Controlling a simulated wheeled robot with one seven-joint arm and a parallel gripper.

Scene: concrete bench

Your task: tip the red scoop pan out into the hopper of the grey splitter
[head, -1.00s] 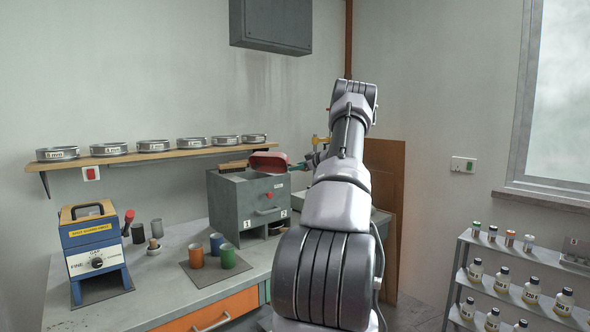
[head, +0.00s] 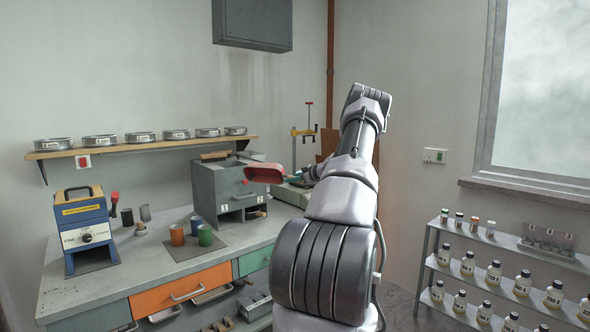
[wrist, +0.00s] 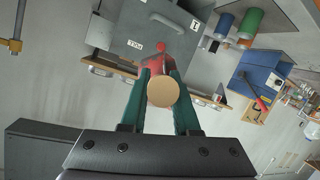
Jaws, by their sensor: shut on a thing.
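The red scoop pan (head: 264,174) is in the air at the front right upper edge of the grey splitter (head: 206,190), overlapping it in the head view. My gripper (wrist: 160,98) is shut on the pan's handle, whose round tan end (wrist: 163,91) faces the wrist camera between the teal fingers. The pan's red body (wrist: 158,64) shows beyond the handle, with the splitter (wrist: 172,25) behind it. In the head view my gripper (head: 301,174) is small and partly behind my arm. The pan's contents and the inside of the hopper cannot be made out.
A brush (head: 214,155) lies at the splitter's top. A shelf of sieves (head: 140,143) runs behind.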

